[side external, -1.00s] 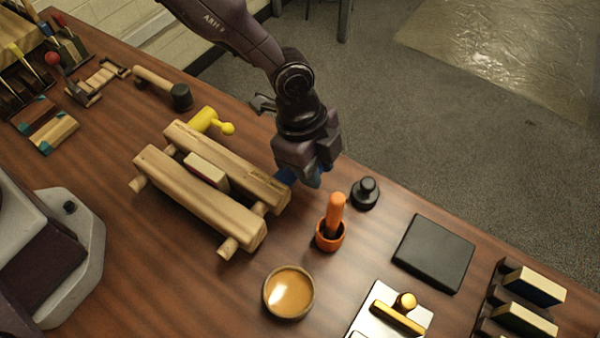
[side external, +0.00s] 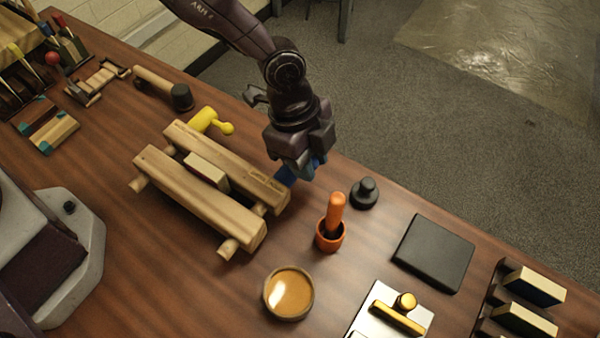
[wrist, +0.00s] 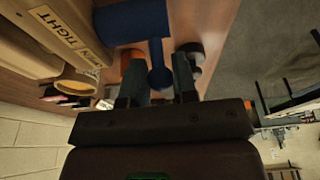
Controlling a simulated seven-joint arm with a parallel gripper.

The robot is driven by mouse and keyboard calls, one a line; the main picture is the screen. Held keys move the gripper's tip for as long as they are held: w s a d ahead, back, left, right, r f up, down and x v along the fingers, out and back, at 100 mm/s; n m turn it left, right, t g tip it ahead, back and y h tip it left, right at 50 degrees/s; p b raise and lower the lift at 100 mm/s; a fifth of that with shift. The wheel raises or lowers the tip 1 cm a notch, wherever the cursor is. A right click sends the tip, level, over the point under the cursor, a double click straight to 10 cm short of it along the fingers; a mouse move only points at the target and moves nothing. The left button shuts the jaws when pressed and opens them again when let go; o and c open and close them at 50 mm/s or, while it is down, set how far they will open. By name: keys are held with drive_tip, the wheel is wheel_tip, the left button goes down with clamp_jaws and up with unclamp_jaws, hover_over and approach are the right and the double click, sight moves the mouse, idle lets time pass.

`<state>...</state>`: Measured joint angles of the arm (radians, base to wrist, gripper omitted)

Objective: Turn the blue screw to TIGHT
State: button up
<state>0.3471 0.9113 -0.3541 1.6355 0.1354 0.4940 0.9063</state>
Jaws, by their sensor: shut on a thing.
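The wooden press (side external: 215,180) has two beams, with a yellow screw (side external: 205,120) at its far-left end and the blue screw (side external: 286,176) at its right end. The blue screw's thick body (wrist: 133,22) shows in the wrist view, with a thinner arm ending in a rounded knob. My gripper (side external: 312,166) is at the right end of the press, shut on the blue screw's knob. In the wrist view its two fingers (wrist: 156,78) stand on either side of the knob. A TIGHT label (wrist: 58,25) is on the beam beside the screw.
An orange cup with an orange-handled tool (side external: 333,220) and a black knobbed weight (side external: 365,193) stand just right of my gripper. A round bowl (side external: 289,294) is in front. A black slab (side external: 433,253) lies farther right. A mallet (side external: 165,87) lies behind the press.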

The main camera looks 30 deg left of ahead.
drive_tip(key=o, duration=0.6)
drive_tip(key=shift+a, duration=0.2)
drive_tip(key=shift+d, duration=0.1)
drive_tip(key=shift+d+f, duration=0.1)
drive_tip(key=shift+d+f, duration=0.15)
drive_tip(key=shift+c, duration=0.3)
